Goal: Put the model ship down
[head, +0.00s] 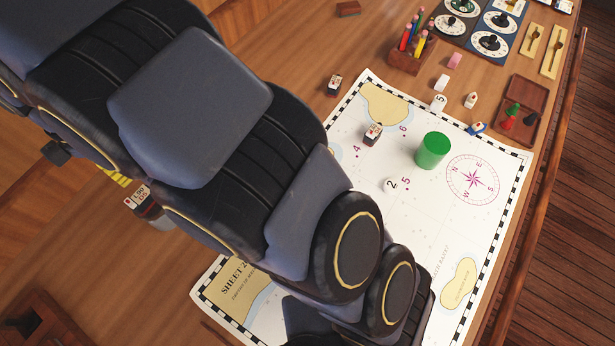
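Several small model ships show in the head view. One dark-hulled ship with a white top (373,133) stands on the chart (465,235), near the number 6. A similar one (334,84) is on the wooden table beyond the chart's upper left corner. A white one (471,99) is on the table past the chart's upper edge. A blue and white one (478,128) is at the chart's upper right edge. I cannot tell which one the task means. My arm runs across the chart's lower left. My gripper is not in view, nor is anything it may hold.
A green cylinder (433,150) and a white block marked 2 (391,185) stand on the chart. Beyond are a pencil holder (411,58), a reddish tray (522,100) and dial panels (492,42). A wooden rail (545,160) edges the table. The chart's right side is mostly clear.

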